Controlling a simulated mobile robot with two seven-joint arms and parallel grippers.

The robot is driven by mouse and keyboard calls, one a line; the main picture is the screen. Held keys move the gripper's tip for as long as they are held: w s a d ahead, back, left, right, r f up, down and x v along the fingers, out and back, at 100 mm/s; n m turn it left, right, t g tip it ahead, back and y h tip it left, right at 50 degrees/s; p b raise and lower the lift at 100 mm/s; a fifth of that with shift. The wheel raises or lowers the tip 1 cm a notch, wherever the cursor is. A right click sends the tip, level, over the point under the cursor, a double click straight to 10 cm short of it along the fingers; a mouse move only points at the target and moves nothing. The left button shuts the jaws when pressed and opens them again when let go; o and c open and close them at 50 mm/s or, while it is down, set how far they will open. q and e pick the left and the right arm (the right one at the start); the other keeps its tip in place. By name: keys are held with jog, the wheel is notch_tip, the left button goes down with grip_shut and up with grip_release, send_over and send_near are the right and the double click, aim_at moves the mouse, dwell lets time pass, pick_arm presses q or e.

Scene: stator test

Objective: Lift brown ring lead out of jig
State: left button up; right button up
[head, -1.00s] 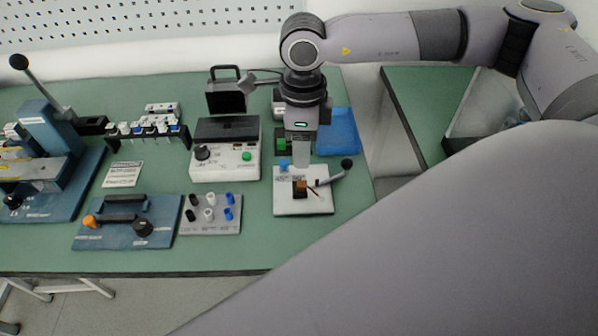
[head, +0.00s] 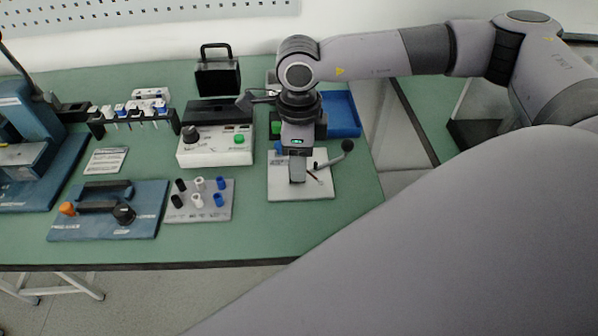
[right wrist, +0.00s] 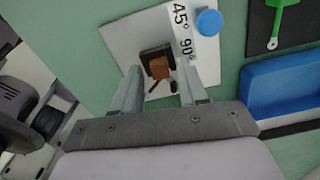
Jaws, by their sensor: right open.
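The white jig plate (head: 318,188) lies on the green bench in the head view, with a black-knobbed lever (head: 346,146) at its right. My right gripper (head: 297,180) points down over the jig and hides its middle there. In the right wrist view, the brown ring lead (right wrist: 160,68) sits in a dark holder (right wrist: 150,54) on the plate, marked 45 and 90. My right gripper (right wrist: 162,82) is open, one finger on each side of the lead. I cannot tell whether the fingers touch it. My left gripper is not in view.
A blue tray (head: 343,128) stands behind the jig to the right. A white tester box (head: 214,152) and a grey plate with several coloured posts (head: 182,213) are at its left. A blue button (right wrist: 209,22) is on the jig plate. The bench in front of the jig is bare.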

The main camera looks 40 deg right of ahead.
grip_shut()
jog(key=shift+r, duration=0.15)
jog(key=shift+r+p, duration=0.8)
jog(key=shift+r, duration=0.3)
